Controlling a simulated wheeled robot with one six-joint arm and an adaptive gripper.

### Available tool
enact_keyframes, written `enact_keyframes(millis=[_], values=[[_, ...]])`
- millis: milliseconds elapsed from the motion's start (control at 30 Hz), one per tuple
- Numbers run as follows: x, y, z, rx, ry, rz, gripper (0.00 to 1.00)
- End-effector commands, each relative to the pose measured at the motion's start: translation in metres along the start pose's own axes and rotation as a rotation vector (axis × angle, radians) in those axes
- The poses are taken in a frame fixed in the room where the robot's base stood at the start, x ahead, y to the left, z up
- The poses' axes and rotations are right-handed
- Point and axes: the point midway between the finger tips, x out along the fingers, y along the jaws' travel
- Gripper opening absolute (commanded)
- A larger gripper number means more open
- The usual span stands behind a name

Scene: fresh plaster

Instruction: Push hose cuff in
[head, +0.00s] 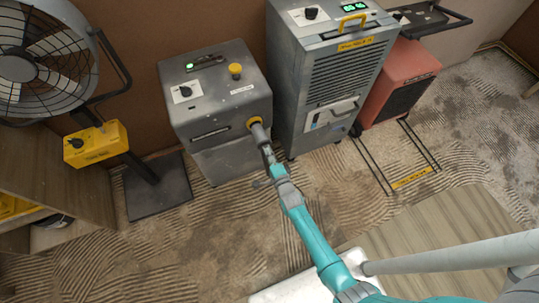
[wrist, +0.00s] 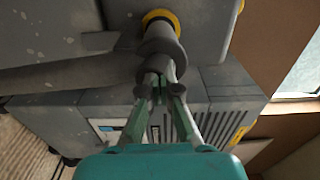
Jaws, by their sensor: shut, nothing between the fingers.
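The dark grey hose cuff (head: 260,134) sits at the yellow-ringed port on the front of a grey metal box (head: 222,105). In the wrist view the cuff (wrist: 161,45) is in line with the yellow ring (wrist: 160,17), with part of the ring showing around it. The dark hose (wrist: 75,73) runs off to the left from the cuff. My gripper (head: 267,152) is shut and empty, right behind the cuff. In the wrist view its fingertips (wrist: 160,90) are at the cuff's near end; I cannot tell whether they touch it. How deep the cuff sits is hidden.
A tall grey dehumidifier (head: 335,75) stands close on the right of the box, with a red unit (head: 400,80) beyond it. A fan (head: 40,55) on a stand with a yellow control box (head: 96,144) is on the left. The floor in front is patterned and mostly clear.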

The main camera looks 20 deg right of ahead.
Motion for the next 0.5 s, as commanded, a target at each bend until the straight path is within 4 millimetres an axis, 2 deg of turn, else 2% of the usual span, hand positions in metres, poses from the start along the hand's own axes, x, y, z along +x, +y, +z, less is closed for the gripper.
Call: enact_keyframes(millis=[300,500], values=[[0.002,0.000,0.000,0.000,0.000,0.000,0.00],[0.028,0.000,0.000,0.000,0.000,-0.002,0.00]])
